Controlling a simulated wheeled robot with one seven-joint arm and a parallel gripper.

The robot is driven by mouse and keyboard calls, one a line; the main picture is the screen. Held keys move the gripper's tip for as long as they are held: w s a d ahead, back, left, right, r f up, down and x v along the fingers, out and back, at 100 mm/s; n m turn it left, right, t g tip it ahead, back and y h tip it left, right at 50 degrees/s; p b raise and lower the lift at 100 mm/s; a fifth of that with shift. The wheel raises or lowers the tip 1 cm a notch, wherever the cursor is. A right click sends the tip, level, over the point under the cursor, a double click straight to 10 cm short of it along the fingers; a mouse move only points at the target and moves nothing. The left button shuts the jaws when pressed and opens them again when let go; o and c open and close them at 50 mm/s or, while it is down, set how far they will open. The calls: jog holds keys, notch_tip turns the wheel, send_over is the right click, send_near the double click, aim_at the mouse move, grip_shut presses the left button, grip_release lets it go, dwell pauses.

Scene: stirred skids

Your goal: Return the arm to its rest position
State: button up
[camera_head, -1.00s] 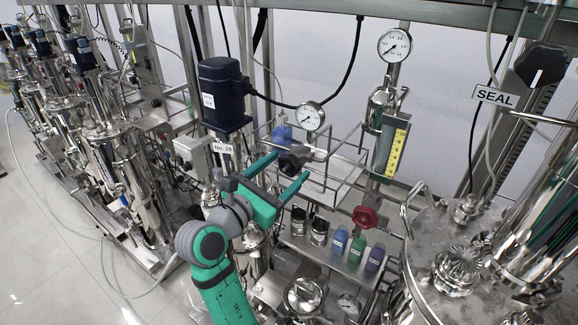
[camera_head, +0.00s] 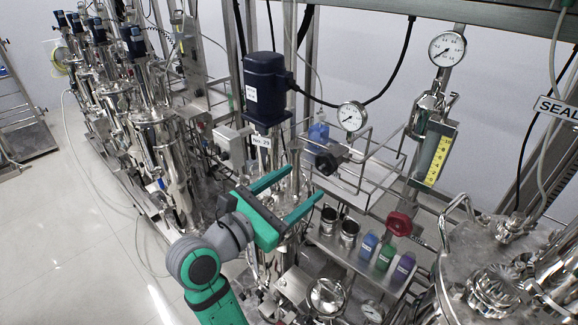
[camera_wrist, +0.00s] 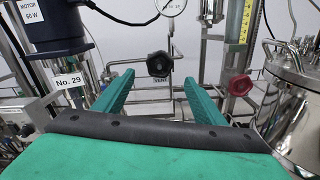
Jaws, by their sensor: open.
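My gripper (camera_head: 294,192) is green with two long parallel fingers spread apart. In the head view it is raised in front of the steel skid, below the dark blue motor, and nothing is between its fingers. In the wrist view my gripper (camera_wrist: 158,92) also shows open and empty. A black valve knob (camera_wrist: 159,65) appears beyond and between the fingertips there; the same black knob (camera_head: 327,160) shows just above the fingers in the head view. No contact with it can be made out.
The dark blue motor (camera_head: 267,88) stands above the No. 29 label. A shelf (camera_head: 340,250) to the right carries blue, green and purple bottles and steel cups. A red valve knob (camera_head: 399,224) is above it. A steel vessel (camera_head: 480,262) stands at right. Open floor (camera_head: 75,215) lies at left.

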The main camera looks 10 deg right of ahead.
jog(key=s+a+f+m+t+y, duration=0.1)
jog(key=s+a+f+m+y, duration=0.2)
jog(key=f, duration=0.7)
jog(key=s+a+f+m+t+y, duration=0.1)
jog(key=s+a+f+t+y, duration=0.2)
jog(key=f, duration=0.7)
jog(key=s+a+f+m+y, duration=0.25)
jog(key=s+f+y, duration=0.2)
jog(key=f, duration=0.55)
jog(key=s+a+f+m+y, duration=0.2)
jog(key=s+f+m, duration=0.15)
jog(key=s, duration=0.35)
jog(key=s+a+f+m+y, duration=0.15)
jog(key=s+m, duration=0.25)
jog(key=s, duration=0.4)
jog(key=s+d+r+m, duration=0.2)
jog(key=s+r+m, duration=0.1)
jog(key=s+m, duration=0.6)
jog(key=s, duration=0.3)
jog(key=shift+d, duration=0.15)
